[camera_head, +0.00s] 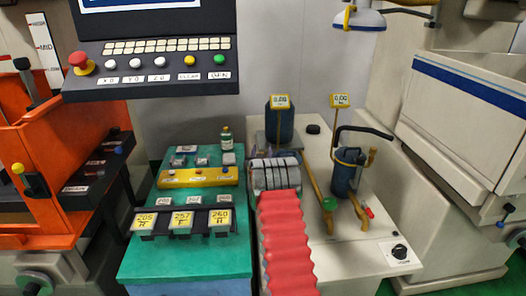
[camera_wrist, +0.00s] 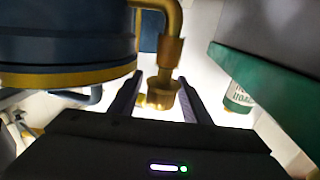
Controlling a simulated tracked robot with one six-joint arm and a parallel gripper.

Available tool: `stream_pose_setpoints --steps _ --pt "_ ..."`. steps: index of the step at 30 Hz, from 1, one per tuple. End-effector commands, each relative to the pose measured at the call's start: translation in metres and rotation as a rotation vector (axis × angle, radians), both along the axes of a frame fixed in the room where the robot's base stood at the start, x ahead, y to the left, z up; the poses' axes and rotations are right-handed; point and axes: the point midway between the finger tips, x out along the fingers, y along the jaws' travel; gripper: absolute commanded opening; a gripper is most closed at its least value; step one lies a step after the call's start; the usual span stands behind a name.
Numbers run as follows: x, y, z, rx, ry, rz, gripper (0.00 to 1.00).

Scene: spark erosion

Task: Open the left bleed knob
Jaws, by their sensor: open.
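My gripper (camera_wrist: 160,78) is open in the wrist view, with its two dark fingers apart. A small brass knob (camera_wrist: 160,97) at the lower end of a bent brass pipe (camera_wrist: 172,22) shows between the fingers. I cannot tell whether a finger touches it. A large blue canister (camera_wrist: 60,38) with a brass rim fills the upper left of the wrist view. In the head view a left blue canister (camera_head: 279,127) and a right one (camera_head: 343,178) stand on the white unit, each with a yellow display above. I cannot make out my gripper or the knob in the head view.
A green-topped bench (camera_head: 185,262) with labelled trays stands left of the white unit (camera_head: 385,232). A small green bottle (camera_head: 226,138) stands on it. A red corrugated cover (camera_head: 285,240) lies between. A dark control panel (camera_head: 150,60) hangs at upper left.

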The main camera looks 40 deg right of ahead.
Motion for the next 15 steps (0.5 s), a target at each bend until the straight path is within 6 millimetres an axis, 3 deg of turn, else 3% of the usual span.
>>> stream_pose_setpoints --steps 8,15 --pt "-0.0001 -0.0009 -0.0002 0.000 0.000 -0.001 0.43" --pt "-0.0004 -0.0011 -0.0002 0.000 0.000 -0.001 0.26"
